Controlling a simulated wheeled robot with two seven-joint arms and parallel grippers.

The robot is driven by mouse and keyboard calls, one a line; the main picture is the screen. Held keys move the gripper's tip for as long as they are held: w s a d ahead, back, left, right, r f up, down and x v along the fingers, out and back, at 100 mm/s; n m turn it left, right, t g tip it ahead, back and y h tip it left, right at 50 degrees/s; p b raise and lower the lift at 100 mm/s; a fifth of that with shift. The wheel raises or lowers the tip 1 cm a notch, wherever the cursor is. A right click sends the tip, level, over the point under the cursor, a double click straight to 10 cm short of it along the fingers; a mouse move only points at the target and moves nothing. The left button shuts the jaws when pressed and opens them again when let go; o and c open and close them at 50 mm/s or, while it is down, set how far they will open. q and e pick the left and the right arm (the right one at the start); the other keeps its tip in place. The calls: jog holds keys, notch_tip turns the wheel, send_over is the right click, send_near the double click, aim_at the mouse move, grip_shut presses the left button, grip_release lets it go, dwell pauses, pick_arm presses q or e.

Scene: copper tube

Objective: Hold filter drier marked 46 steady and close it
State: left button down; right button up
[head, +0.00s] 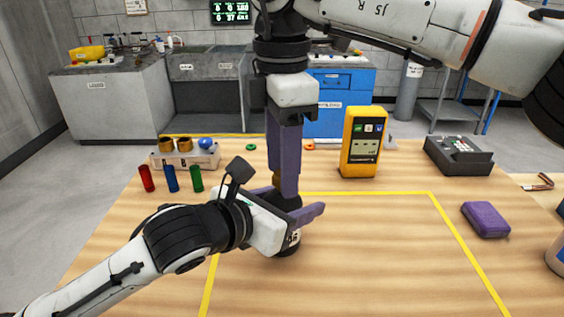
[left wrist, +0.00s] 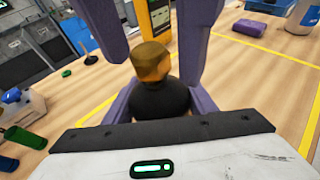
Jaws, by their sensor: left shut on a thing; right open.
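The filter drier (head: 293,240) is a dark upright body with a pale marking, mostly hidden behind my left gripper in the head view. In the left wrist view, its black body (left wrist: 160,98) carries a brass-coloured cap (left wrist: 151,62) on top. My left gripper (head: 292,208) is shut around the black body, one purple finger on each side. My right gripper (head: 285,192) points straight down from above and is open. In the left wrist view, its purple fingers stand on either side of the cap, with gaps showing; contact cannot be seen.
A rack (head: 187,158) with brass and blue caps stands at the back left, behind red, blue and green cylinders (head: 171,179). A yellow meter (head: 362,143) stands behind the yellow-taped area. A grey device (head: 458,156) and purple block (head: 485,219) lie right.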

notch_tip(320, 180, up, 12)
dwell(0.6)
pick_arm(q)
jog(key=c, duration=0.7)
grip_release()
jog(key=v, duration=1)
jog(key=shift+p, duration=0.45)
pick_arm(e)
jog(key=shift+r, duration=0.4)
pick_arm(q)
jog(key=shift+s+r, duration=0.1)
jog(key=shift+r, duration=0.05)
